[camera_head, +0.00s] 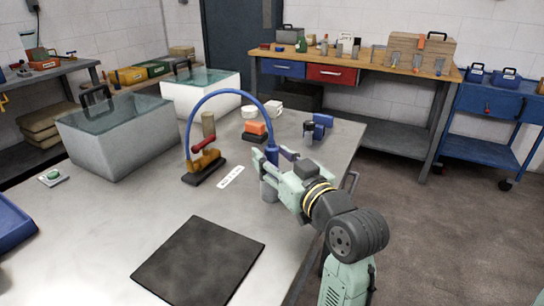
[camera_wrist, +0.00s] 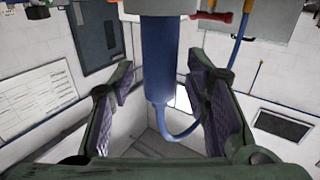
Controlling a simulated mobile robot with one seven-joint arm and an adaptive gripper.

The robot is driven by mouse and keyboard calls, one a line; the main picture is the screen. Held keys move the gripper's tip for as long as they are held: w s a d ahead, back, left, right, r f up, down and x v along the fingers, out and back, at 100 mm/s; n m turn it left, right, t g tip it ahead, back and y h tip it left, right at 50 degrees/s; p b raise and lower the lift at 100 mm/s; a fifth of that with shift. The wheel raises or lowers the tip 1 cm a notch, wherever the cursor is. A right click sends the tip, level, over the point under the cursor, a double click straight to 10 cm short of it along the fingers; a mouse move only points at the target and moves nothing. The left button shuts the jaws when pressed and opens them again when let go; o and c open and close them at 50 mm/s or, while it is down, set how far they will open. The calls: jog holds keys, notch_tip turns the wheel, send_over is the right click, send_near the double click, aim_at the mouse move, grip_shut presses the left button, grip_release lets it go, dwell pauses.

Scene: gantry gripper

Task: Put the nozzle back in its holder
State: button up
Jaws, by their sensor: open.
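The nozzle (camera_head: 271,153) is a blue cylinder with a blue hose arching from its top to a brass valve block with a red lever (camera_head: 205,157). It stands upright at the mouth of a grey cylindrical holder (camera_head: 268,190) on the table. In the wrist view, which looks upside down, the nozzle (camera_wrist: 158,62) runs between my fingers and its far end meets the grey holder (camera_wrist: 160,7). How deep it sits is hidden. My gripper (camera_head: 273,159) is open around the nozzle. In the wrist view, gaps show between the nozzle and both finger pads.
A white label (camera_head: 231,177) and a dark mat (camera_head: 200,262) lie on the grey table (camera_head: 110,225). Two water tubs (camera_head: 118,140) stand at the back left. A blue device (camera_head: 318,126) and an orange-topped block (camera_head: 256,130) stand behind my gripper. The front table is mostly clear.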

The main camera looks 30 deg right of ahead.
jog(key=s, duration=1.1)
jog(key=shift+a, duration=0.3)
